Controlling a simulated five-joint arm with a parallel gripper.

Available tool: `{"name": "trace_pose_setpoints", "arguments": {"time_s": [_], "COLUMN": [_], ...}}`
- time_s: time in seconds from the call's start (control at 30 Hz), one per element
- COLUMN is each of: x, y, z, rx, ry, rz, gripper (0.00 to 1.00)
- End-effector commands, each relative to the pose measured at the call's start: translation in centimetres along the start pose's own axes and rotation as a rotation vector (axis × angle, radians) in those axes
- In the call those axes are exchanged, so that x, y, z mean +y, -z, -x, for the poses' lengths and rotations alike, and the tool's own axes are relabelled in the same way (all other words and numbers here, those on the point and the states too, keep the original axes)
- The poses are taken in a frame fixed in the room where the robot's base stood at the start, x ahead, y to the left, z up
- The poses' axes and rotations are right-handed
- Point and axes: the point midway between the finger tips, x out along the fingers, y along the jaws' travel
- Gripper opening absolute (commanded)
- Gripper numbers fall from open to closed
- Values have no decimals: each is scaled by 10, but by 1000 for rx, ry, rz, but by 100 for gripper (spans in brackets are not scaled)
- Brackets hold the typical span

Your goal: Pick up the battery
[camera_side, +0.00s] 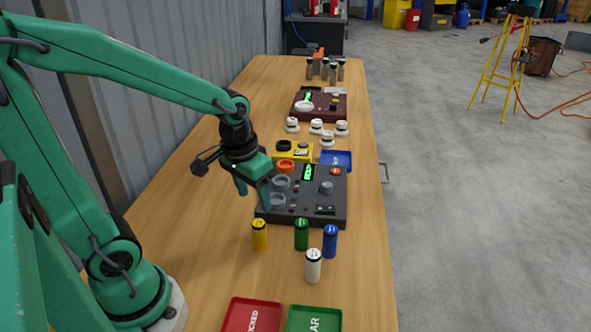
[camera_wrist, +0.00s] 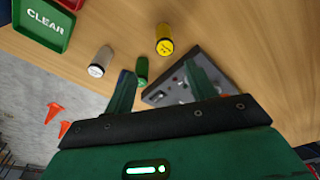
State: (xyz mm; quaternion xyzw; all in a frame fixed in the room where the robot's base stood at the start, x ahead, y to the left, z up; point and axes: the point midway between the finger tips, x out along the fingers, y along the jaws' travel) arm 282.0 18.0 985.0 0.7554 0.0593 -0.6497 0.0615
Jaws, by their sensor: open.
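Several upright capped cylinders that look like batteries stand on the wooden table: yellow (camera_side: 260,236), green (camera_side: 301,235), blue (camera_side: 330,242) and white (camera_side: 313,267). I cannot tell which one is meant. In the wrist view are the yellow (camera_wrist: 165,42), green (camera_wrist: 142,68) and white (camera_wrist: 98,64) ones; the blue one is mostly hidden behind a finger. My gripper (camera_side: 253,194) is open and empty, above the left part of the dark control panel (camera_side: 325,205), beyond the cylinders.
A red tray (camera_side: 252,316) and a green tray (camera_side: 315,319) marked CLEAR lie at the near end. A yellow box (camera_side: 292,150), a blue tray (camera_side: 337,158), white knobbed pieces (camera_side: 317,127) and a dark red panel (camera_side: 320,106) stand farther back. Bare table lies left of the yellow cylinder.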

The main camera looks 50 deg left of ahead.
Motion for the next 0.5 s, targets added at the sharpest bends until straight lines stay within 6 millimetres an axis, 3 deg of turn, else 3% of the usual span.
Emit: {"name": "trace_pose_setpoints", "arguments": {"time_s": [0.2, 0.5], "x": [-5, -8], "y": [4, 5], "z": [-36, -57], "rx": [-98, -148], "ry": [14, 22], "rz": [48, 75], "gripper": [56, 56]}}
